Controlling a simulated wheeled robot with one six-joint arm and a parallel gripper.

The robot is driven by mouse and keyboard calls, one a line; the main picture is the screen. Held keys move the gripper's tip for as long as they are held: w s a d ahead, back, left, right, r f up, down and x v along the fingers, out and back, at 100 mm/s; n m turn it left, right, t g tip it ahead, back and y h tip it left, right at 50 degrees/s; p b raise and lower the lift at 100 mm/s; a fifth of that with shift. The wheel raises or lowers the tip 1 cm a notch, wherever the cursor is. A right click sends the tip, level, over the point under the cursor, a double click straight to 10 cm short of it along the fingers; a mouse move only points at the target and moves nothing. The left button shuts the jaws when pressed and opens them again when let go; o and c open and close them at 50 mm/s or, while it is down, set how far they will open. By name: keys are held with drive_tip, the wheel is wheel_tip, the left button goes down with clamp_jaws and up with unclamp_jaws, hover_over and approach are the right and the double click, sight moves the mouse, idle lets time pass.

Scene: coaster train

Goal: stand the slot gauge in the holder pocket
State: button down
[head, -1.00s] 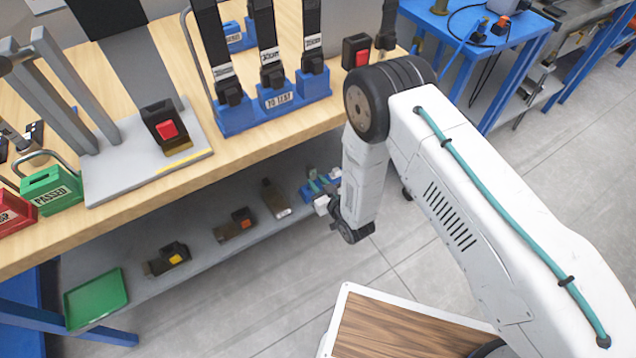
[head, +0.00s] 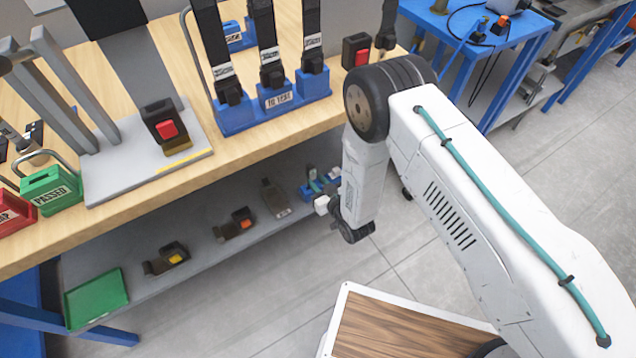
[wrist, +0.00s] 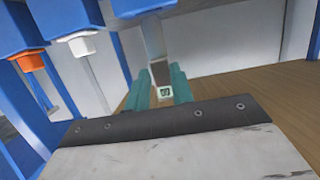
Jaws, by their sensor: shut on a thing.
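The slot gauge (wrist: 157,50) is a narrow grey piece with a dark end and a small pale-green mark, seen in the wrist view. My gripper (wrist: 160,88) has teal fingers shut on its near end. The gauge's far end meets the edge of a blue block (wrist: 145,7) of the holder; I cannot tell whether it is inside a pocket. My forearm hides part of that area.
Two blue holder blocks with an orange tip (wrist: 32,62) and a white tip (wrist: 82,46) stand left of the fingers. The lower shelf (head: 205,262) also bears several dark buckles and a green tray (head: 97,298). The bench top (head: 250,140) overhangs it.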

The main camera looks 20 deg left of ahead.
drive_tip(key=shift+f, duration=2.25)
drive_tip(key=c, duration=1.1)
unclamp_jaws()
drive_tip(key=shift+v, duration=3.9)
drive_tip(key=shift+f, duration=0.1)
